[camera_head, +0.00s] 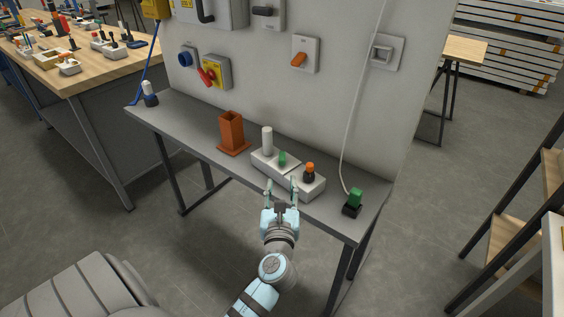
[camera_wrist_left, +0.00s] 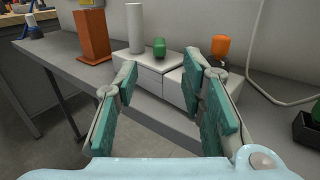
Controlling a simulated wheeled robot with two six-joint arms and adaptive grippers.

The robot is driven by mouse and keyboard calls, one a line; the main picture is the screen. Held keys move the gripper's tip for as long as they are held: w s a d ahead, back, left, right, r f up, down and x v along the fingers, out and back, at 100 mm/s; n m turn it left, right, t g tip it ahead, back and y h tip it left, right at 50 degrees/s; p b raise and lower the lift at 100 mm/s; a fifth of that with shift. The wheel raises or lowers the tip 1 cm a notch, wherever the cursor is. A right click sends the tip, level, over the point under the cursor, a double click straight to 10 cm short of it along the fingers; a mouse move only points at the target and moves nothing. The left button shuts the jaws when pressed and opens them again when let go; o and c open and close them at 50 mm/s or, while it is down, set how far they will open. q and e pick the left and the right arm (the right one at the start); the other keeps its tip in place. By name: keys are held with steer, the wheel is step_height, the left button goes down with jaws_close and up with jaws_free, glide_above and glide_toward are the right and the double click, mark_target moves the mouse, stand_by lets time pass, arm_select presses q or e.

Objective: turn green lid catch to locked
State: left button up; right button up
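The green lid catch (camera_head: 282,158) sits on top of a long white box (camera_head: 262,167) on the grey bench. It also shows in the left wrist view (camera_wrist_left: 159,46), standing up from the box top, beyond the fingers and between them. Whether it is at its locked position cannot be told. My left gripper (camera_head: 282,184) is in front of the box, with its two fingers spread and nothing between them. In the left wrist view, the fingers (camera_wrist_left: 170,75) have teal pads and are apart from the catch. My right gripper is not in view.
A white cylinder (camera_head: 267,141) stands left of the catch and an orange-topped black knob (camera_head: 309,172) right of it. An orange square tube (camera_head: 231,133) stands further left. A green-and-black block (camera_head: 353,203) is near the right end. A white cable (camera_head: 346,150) hangs by the wall panel.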

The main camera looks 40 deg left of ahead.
mark_target(282, 154)
arm_select(q)
steer(key=b+x, duration=0.2)
steer(key=x, duration=1.1)
steer(key=shift+w+a+b, duration=0.25)
steer(key=shift+b, duration=0.05)
steer(key=shift+c, duration=0.4)
jaws_close()
